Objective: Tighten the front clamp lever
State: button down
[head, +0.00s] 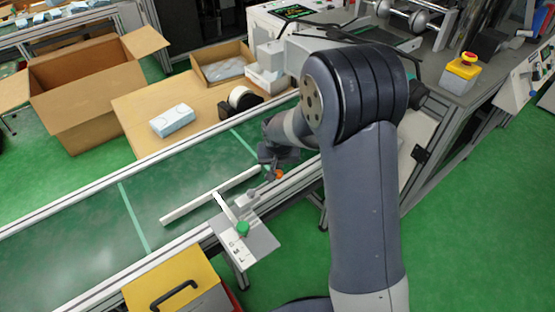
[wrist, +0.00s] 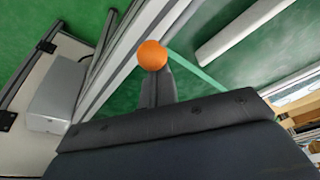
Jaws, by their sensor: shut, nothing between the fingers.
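An orange ball (head: 278,174), which looks like the knob of the clamp lever, is at the near rail of the conveyor, just below my gripper (head: 272,158). In the wrist view the orange ball (wrist: 152,55) shows right at the tip of my gripper's dark fingers (wrist: 157,85). The fingers are shut and nothing is held. I cannot tell whether they touch the ball. The lever's arm and pivot are mostly hidden behind my gripper. A plate with size letters (head: 258,246) and a green knob (head: 243,229) sits at the front rail, left of my gripper.
A white guide bar (head: 185,209) lies over the green conveyor belt (head: 80,240). Behind are a table with a blue-white pack (head: 172,121), a tape roll (head: 243,98) and an open carton (head: 80,95). A yellow box (head: 168,280) stands at the front. An emergency stop (head: 461,70) is right.

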jog(key=shift+s, duration=0.15)
dwell(0.3)
jog(key=s+d+m+b, duration=0.1)
jog(key=s+m+h+b, duration=0.1)
jog(key=m+b, duration=0.1)
jog(key=shift+s+d+f+b, duration=0.15)
jog(key=shift+d+f+b, duration=0.05)
jog(key=shift+d+b, duration=0.15)
jog(key=s+m+g+h+b, duration=0.2)
jog(key=s+m+b, duration=0.3)
jog(key=s+m, duration=0.3)
jog(key=shift+s+d+r+m+b, duration=0.25)
jog(key=shift+s+d+m+b, duration=0.15)
jog(key=shift+m, duration=0.3)
jog(key=shift+w+a, duration=0.15)
jog(key=shift+w+a, duration=0.45)
jog(key=shift+w, duration=0.05)
jog(key=shift+d, duration=0.1)
